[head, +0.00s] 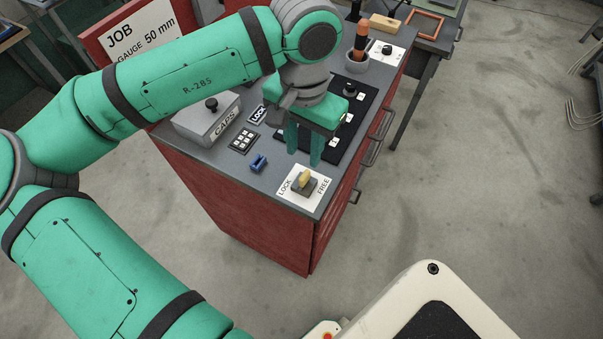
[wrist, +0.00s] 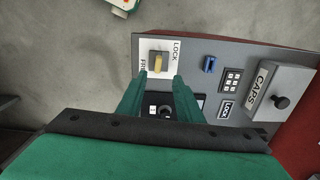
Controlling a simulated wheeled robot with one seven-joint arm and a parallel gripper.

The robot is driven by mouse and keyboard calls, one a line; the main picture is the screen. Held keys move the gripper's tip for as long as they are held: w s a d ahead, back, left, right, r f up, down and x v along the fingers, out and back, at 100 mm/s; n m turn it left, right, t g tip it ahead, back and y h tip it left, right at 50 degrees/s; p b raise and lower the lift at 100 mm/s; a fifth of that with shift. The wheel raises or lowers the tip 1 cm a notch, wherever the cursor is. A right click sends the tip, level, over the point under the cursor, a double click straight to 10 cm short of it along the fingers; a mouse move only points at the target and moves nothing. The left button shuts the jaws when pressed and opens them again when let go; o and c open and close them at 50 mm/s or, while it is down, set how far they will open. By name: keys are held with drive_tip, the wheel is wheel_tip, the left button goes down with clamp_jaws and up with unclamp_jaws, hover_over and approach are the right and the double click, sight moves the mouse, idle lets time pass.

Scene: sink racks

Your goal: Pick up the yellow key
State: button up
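The yellow key (head: 304,176) sits upright in a grey block on a white plate (head: 317,197) marked LOCK and FREE, at the near corner of the cabinet top. The key also shows in the wrist view (wrist: 158,63), just beyond my fingertips and between their lines. My gripper (head: 303,158) is open, with its two green fingers apart and nothing between them. It hangs above the cabinet top, a little behind the key in the head view. In the wrist view my gripper (wrist: 159,78) does not appear to touch the key.
A blue part (head: 259,163), a black keypad (head: 243,141) and a grey CAPS box (head: 207,121) lie left of the key. A black panel with knobs (head: 355,105) lies behind my fingers. An orange-handled tool stands in a grey cup (head: 357,62) farther back. Open floor lies right of the cabinet.

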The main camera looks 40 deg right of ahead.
sight(306, 174)
wheel_tip(306, 174, down, 10)
drive_tip(key=shift+s+d, duration=0.15)
idle(0.5)
drive_tip(key=shift+c, duration=0.6)
clamp_jaws()
